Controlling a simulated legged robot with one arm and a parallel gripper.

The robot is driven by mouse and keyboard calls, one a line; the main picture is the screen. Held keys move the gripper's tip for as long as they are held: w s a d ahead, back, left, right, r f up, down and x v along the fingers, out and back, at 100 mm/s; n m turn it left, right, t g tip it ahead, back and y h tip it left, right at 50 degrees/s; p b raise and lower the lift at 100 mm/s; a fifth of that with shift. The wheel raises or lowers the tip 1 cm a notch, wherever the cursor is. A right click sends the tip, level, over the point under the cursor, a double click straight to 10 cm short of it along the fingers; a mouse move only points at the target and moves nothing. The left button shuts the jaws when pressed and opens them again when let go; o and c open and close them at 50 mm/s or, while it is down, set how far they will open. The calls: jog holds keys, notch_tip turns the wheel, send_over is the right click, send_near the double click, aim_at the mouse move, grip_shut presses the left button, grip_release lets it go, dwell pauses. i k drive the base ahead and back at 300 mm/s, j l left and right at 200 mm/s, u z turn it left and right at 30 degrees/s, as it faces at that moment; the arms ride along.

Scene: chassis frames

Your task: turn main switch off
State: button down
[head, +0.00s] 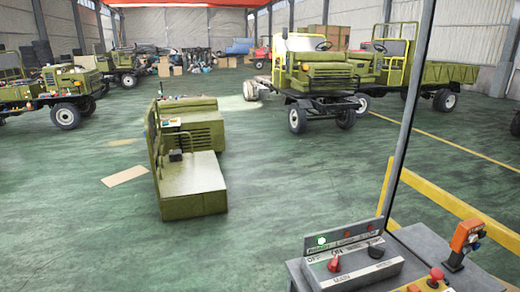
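A grey control box (310,275) stands at the bottom right. On its sloped face is a red rotary knob (334,264), with lettering that reads OFF and ON above it and what looks like MAIN below it. A black knob (376,251) sits to its right. A small green lamp (321,241) glows on the upright panel behind. The red knob seems to point up, near the ON lettering, but it is too small to be sure. My gripper is not in view.
An orange device (465,238) and red buttons (436,274) are right of the knobs. A dark post and a yellow rail (440,199) rise behind the box. A green chassis part (192,185) stands on open floor; several vehicles (318,75) are farther back.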

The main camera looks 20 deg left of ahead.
aim_at(334, 266)
jog(key=u, duration=2.25)
jog(key=z, duration=2.05)
jog(key=i+j+z, duration=0.15)
jog(key=i+j, duration=0.3)
jog(key=i, duration=0.15)
